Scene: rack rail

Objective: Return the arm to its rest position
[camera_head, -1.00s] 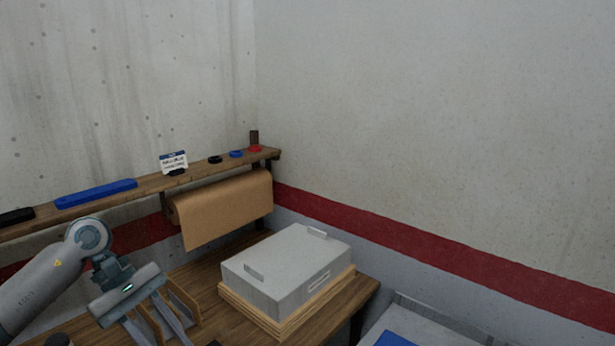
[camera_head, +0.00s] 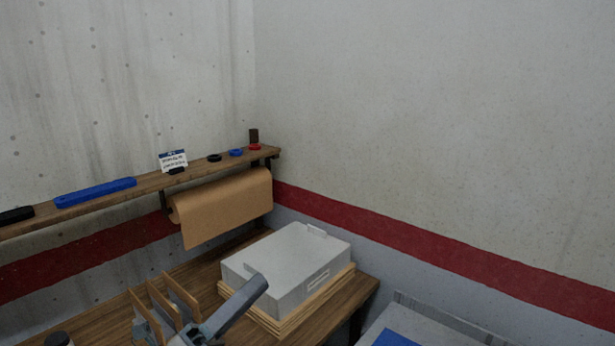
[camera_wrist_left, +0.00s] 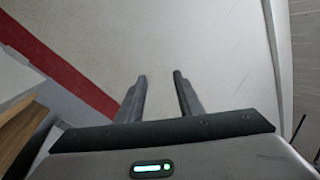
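My left gripper (camera_wrist_left: 160,85) shows in the left wrist view with its two grey fingers apart and nothing between them. It points toward the pale wall and the red stripe. The rest of the left arm is below the picture. My right gripper is in neither view.
A grey box (camera_head: 283,267) sits on wooden boards on the table (camera_head: 352,300). A wooden divider rack (camera_head: 165,302) stands left of it. A wall shelf (camera_head: 145,186) holds a blue bar, a card and several rings, above a brown paper roll (camera_head: 225,207).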

